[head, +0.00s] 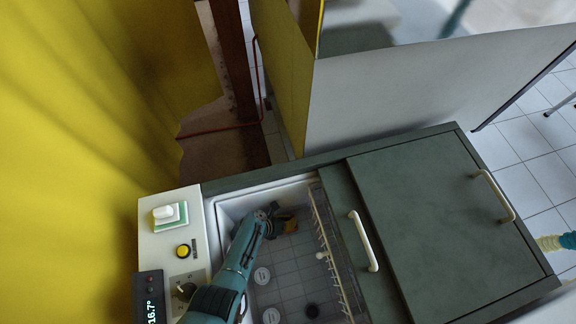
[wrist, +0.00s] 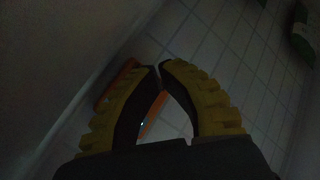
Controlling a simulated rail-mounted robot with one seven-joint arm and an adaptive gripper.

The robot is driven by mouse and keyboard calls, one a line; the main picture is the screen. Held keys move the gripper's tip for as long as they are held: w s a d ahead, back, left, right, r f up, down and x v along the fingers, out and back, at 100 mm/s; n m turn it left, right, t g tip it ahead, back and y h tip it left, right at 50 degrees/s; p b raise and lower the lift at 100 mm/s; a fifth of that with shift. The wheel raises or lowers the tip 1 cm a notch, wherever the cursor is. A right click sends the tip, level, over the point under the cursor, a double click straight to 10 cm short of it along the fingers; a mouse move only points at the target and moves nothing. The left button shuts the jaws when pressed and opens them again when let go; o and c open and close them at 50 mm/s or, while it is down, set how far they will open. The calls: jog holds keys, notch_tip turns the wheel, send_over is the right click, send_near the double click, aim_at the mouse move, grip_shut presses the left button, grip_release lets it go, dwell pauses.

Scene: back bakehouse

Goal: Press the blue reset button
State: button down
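I see no blue button in either view. The control panel (head: 150,245) at the left end of the chest holds a round yellow button (head: 183,250), a white switch (head: 163,213) on a green-edged plate and a dark knob (head: 184,290). My gripper (head: 290,224) is down inside the open chest, right of the panel and apart from it. In the dark wrist view its yellow ribbed fingers (wrist: 159,68) meet at their tips, with nothing visible held. An orange thing (wrist: 116,84) shows behind the fingers, partly hidden by them.
The chest's pale rim (head: 222,207) surrounds the opening. A wire rack (head: 325,245) stands inside, with pale discs (head: 262,275) on the floor. Green lids with white handles (head: 362,240) cover the right side. A temperature display (head: 151,305) sits at lower left, beside a yellow curtain (head: 70,150).

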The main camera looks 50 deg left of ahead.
jog(key=shift+f, duration=0.15)
dwell(0.3)
jog(key=shift+f+b, duration=0.3)
jog(key=shift+b, duration=0.1)
jog(key=shift+f+b, duration=0.5)
dwell(0.4)
jog(key=shift+r, duration=0.15)
jog(key=shift+r+p, duration=0.8)
jog(key=shift+p, duration=0.15)
notch_tip(320, 180, up, 5)
jog(key=p, duration=0.5)
jog(key=shift+r, duration=0.1)
dwell(0.5)
